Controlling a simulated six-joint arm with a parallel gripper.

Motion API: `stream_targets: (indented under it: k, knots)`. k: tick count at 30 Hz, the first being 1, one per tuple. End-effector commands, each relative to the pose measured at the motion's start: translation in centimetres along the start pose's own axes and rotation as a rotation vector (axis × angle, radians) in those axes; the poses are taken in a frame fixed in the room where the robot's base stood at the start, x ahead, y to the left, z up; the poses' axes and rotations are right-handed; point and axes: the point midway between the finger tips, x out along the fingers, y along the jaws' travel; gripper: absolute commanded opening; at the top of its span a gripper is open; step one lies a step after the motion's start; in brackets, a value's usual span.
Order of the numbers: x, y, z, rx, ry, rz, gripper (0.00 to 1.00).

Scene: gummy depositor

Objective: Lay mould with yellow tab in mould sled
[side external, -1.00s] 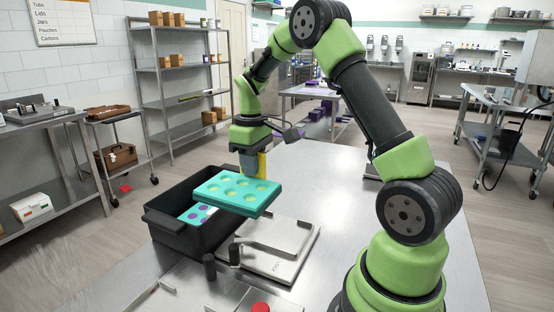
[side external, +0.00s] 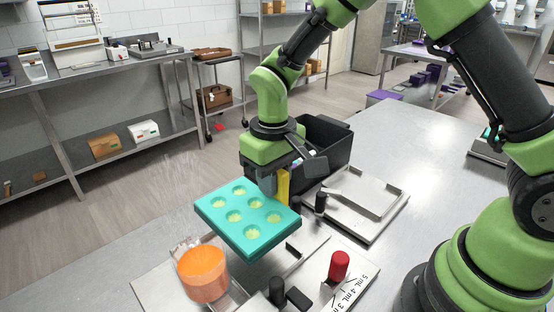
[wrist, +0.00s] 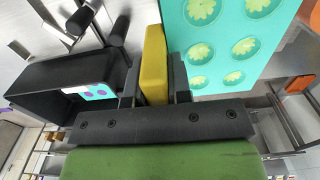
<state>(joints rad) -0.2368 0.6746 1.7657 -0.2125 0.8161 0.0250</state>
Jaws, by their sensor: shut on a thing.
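The teal mould (side external: 268,230) has several round cavities with pale yellow flower shapes. Its yellow tab (side external: 284,183) is between the fingers of my gripper (side external: 276,184), which is shut on it. The tab (wrist: 154,62) and part of the mould (wrist: 212,48) also show in the wrist view. The mould hangs roughly level above steelwork with low raised rails (side external: 308,243), beside the orange-filled container. The mould hides much of this steelwork, so I cannot tell surely whether it is the mould sled. A gap beneath the mould is hard to judge.
The orange-filled clear container (side external: 203,274) stands close to the mould's near edge. A red knob (side external: 339,265) and a volume scale (side external: 352,288) are at the front. A flat steel tray (side external: 385,207) and a black bin (side external: 331,148) are behind. The table at right (side external: 425,150) is clear.

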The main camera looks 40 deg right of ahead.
Motion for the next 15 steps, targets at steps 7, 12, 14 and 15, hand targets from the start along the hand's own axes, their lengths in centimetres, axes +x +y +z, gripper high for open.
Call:
stream_targets:
  k: [7,12,14,15]
  knots:
    - [0.46,0.03,0.00,0.002,0.000,-0.001,0.00]
    - [0.43,0.04,0.07,0.001,0.001,0.000,0.00]
    - [0.61,0.04,0.08,0.001,0.000,0.000,0.00]
    - [0.83,0.04,0.08,0.001,0.000,0.000,0.00]
